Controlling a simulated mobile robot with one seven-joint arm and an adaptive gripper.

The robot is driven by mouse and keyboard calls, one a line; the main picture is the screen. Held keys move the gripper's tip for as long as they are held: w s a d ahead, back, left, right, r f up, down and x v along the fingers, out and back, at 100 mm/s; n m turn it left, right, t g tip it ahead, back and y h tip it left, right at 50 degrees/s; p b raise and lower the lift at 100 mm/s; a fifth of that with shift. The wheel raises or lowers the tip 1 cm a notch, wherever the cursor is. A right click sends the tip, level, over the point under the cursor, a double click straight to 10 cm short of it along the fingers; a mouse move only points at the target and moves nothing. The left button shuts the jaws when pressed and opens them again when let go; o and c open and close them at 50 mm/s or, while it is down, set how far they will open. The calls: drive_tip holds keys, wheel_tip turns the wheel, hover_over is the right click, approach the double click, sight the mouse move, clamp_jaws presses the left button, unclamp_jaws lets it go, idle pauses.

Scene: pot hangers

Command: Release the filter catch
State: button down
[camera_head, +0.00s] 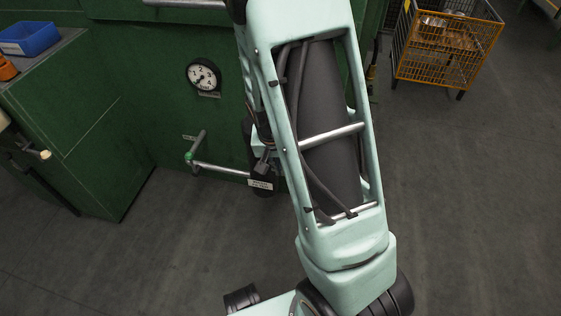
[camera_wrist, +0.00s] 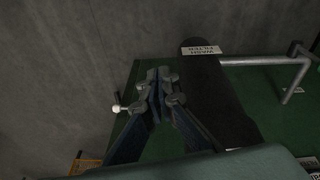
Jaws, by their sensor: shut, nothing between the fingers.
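In the wrist view, my gripper (camera_wrist: 158,76) is shut, its fingertips together with nothing between them. A dark filter cylinder (camera_wrist: 225,105) lies just right of it, with a white label (camera_wrist: 201,50) reading "WASH FILTER" upside down. A small lever with a pale ball knob (camera_wrist: 117,108) sticks out just left of the fingers. It may be the filter catch; its inner end is hidden behind the gripper, and I cannot tell if they touch. In the head view my arm hides the gripper and most of the filter; the label (camera_head: 260,184) shows beside the arm.
A pipe (camera_head: 222,171) with a green joint runs to the filter from the green machine (camera_head: 150,60), below a round gauge (camera_head: 204,76). A blue bin (camera_head: 30,38) sits on a green cabinet at left. A yellow wire cage (camera_head: 445,50) stands at right; floor around it is clear.

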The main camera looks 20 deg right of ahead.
drive_tip(key=shift+s+a+f+b, duration=0.15)
drive_tip(key=shift+s+f, duration=0.1)
drive_tip(key=shift+f, duration=0.25)
drive_tip(key=shift+s+a+f+b, duration=0.15)
drive_tip(key=shift+s+f, duration=0.05)
drive_tip(key=shift+f, duration=0.25)
drive_tip(key=shift+s+f, duration=0.1)
drive_tip(key=shift+f, duration=0.1)
drive_tip(key=s+a+r+p, duration=0.5)
drive_tip(key=s+a+r, duration=0.1)
drive_tip(key=s, duration=0.1)
drive_tip(key=shift+s+a+p, duration=0.25)
drive_tip(key=shift+a+p, duration=0.15)
drive_tip(key=shift+r, duration=0.1)
idle(0.5)
